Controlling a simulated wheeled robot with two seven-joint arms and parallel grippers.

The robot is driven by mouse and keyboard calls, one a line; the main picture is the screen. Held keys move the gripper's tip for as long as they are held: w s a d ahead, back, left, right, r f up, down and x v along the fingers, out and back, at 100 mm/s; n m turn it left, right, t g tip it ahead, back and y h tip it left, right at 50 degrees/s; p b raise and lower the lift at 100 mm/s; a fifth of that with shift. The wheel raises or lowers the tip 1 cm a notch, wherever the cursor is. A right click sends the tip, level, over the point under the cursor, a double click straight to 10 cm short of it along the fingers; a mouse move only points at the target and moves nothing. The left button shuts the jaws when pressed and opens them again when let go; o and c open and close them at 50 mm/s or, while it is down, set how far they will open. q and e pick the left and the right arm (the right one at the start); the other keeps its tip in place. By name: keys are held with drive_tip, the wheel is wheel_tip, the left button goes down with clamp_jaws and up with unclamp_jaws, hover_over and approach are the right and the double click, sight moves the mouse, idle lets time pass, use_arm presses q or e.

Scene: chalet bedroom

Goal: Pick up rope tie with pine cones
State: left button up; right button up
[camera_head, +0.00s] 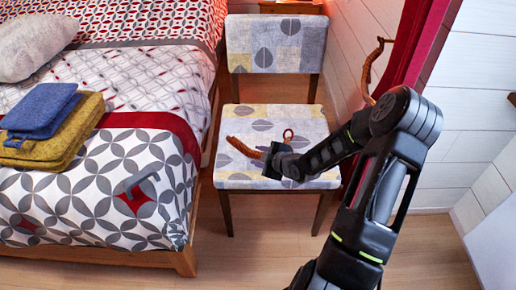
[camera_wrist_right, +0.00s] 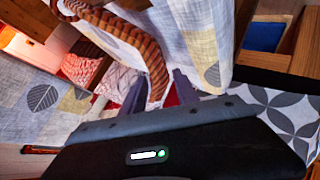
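The brown twisted rope tie (camera_head: 244,147) lies on the patterned chair seat, with a small loop of it at the right of my right gripper. Pine cones cannot be made out. My right gripper (camera_head: 268,157) is low over the seat, at the middle of the rope, and hides part of it. In the right wrist view the rope (camera_wrist_right: 150,45) runs down between the two fingers of the right gripper (camera_wrist_right: 159,90). The fingers stand apart, with gaps seen beside the rope. My left gripper is not in view.
The chair (camera_head: 275,45) stands between the bed (camera_head: 120,170) and the white plank wall (camera_head: 470,120). A similar rope (camera_head: 369,78) hangs by the red curtain (camera_head: 415,45). Folded blue (camera_head: 40,108) and mustard (camera_head: 60,145) cloths lie on the bed. Floor in front is clear.

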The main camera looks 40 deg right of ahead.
sight(254, 155)
drive_tip(key=x, duration=0.4)
drive_tip(key=shift+a+b, duration=0.1)
drive_tip(key=shift+b, duration=0.3)
drive_tip(key=shift+c, duration=0.3)
clamp_jaws()
